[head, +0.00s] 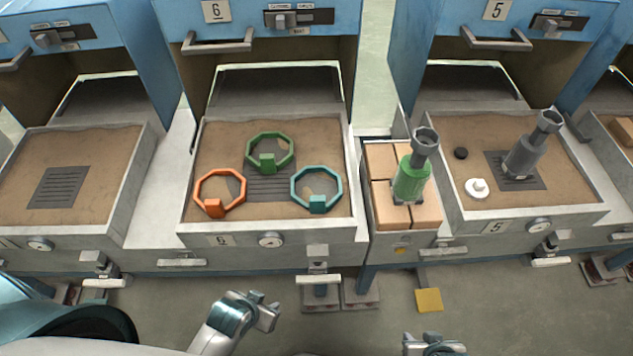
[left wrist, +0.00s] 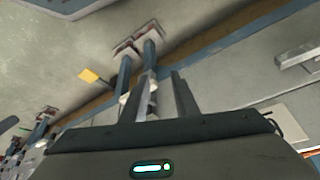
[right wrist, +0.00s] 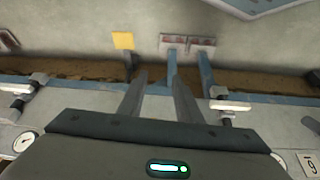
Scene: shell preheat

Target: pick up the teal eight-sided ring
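The teal eight-sided ring (head: 318,204) lies on the sand at the front right of the middle tray, with a teal block on its near side. A green ring (head: 267,162) lies behind it to the left, and an orange ring (head: 213,207) lies at the tray's left. My left gripper (head: 266,312) is in front of the tray, apart from all rings. Its fingers look open and empty in the left wrist view (left wrist: 159,78). My right gripper (head: 436,345) is at the bottom edge, partly cut off; the right wrist view (right wrist: 160,76) shows its fingers apart and empty.
The middle tray's front wall (head: 335,232) stands between my grippers and the rings. A green-bodied tool (head: 410,180) stands on bricks right of the tray.

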